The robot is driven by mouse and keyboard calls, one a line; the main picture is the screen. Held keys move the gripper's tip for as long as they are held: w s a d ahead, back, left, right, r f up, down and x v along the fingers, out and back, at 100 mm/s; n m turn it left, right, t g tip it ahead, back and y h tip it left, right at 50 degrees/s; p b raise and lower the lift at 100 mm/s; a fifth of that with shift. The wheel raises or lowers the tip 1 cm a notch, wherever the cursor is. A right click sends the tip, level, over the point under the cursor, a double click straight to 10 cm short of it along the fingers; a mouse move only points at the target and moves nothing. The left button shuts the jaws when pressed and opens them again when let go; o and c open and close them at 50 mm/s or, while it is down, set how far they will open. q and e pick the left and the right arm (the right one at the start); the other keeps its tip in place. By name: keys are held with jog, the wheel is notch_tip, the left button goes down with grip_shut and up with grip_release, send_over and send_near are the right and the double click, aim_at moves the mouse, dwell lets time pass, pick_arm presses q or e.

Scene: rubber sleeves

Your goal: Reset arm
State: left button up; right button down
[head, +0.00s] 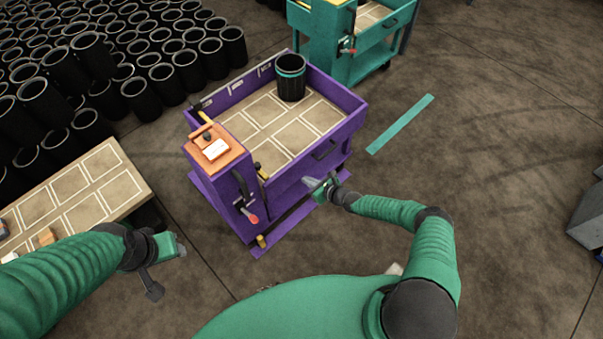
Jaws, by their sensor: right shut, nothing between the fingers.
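My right gripper (318,186) is shut and empty. It appears in front of the near right side of the purple cart (335,145); I cannot tell whether it touches the cart. My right arm reaches in from the lower right with a bent elbow. My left gripper (171,246) is at the lower left, between the table and the purple cart, apart from both. Its fingers are too small and turned to tell if they are open. A black sleeve with a green band (291,80) stands upright in the cart's far corner.
An orange-brown panel (217,148) tops the cart's near end, with a red-tipped lever (251,217) below. A table with marked squares (92,190) stands at left. Many black sleeves (137,98) fill the upper left. A green cart (318,36) stands behind. Floor at right is mostly clear.

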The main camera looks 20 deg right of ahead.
jog(key=s+a+r+n+g+y+b, duration=0.15)
jog(key=s+a+r+n+g, duration=0.25)
jog(key=a+r+n, duration=0.4)
jog(key=s+a+r+n+g+y+b, duration=0.1)
jog(key=s+a+r+n+g+y, duration=0.25)
jog(key=n, duration=0.65)
pick_arm(q)
jog(key=f+b, duration=0.2)
jog(key=f, duration=0.1)
jog(key=f+b, duration=0.1)
jog(key=f, duration=0.1)
jog(key=shift+s, duration=0.25)
pick_arm(e)
jog(key=s+d+r+n+h, duration=0.3)
jog(key=s+r+n, duration=0.3)
jog(key=s+r, duration=0.3)
jog(key=s+d+r+n+h, duration=0.4)
jog(key=s+r+n+h, duration=0.2)
jog(key=s+r, duration=0.3)
notch_tip(320, 180, up, 2)
jog(key=shift+r+n+g+h, duration=0.25)
jog(key=shift+n+g+h, duration=0.1)
jog(key=shift+n, duration=0.35)
pick_arm(q)
jog(key=shift+s+a, duration=0.15)
pick_arm(e)
jog(key=shift+s+a+r, duration=0.1)
jog(key=shift+a, duration=0.05)
